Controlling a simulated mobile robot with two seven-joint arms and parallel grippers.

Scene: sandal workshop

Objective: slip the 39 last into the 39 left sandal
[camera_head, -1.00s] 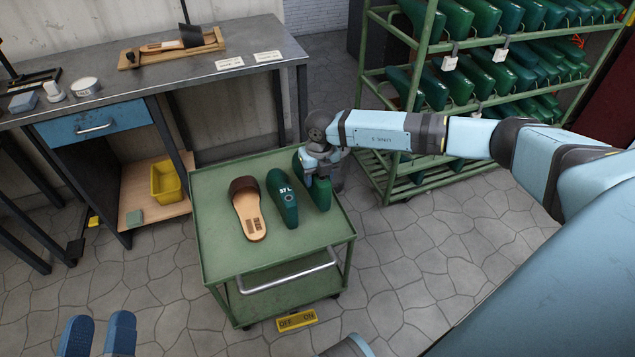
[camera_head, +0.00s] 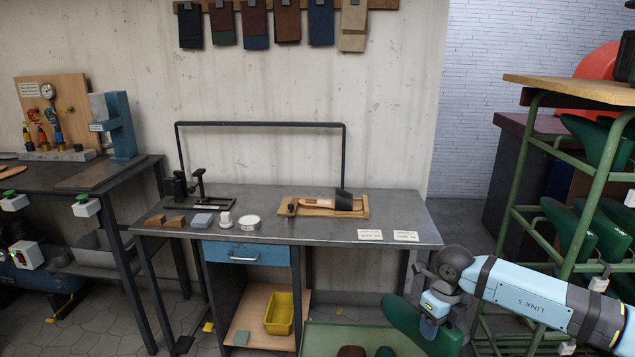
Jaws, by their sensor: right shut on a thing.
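My right gripper (camera_head: 432,312) is shut on a green last (camera_head: 405,322) at the lower right. The last is tilted and shows over the right side of the green cart (camera_head: 325,338); its number is not readable. Another green last (camera_head: 385,352) and a brown sandal (camera_head: 351,352) on the cart are mostly cut off by the bottom edge. A second sandal (camera_head: 322,203) with a dark strap (camera_head: 343,200) lies on a wooden board on the workbench. I cannot read a size on either sandal. My left gripper is out of view.
The grey workbench (camera_head: 300,232) holds two label cards (camera_head: 370,235), a white round tin (camera_head: 249,222) and small blocks at its left. A green rack of lasts (camera_head: 510,230) stands at the right, close to my right arm. Bare bench top lies in front of the board.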

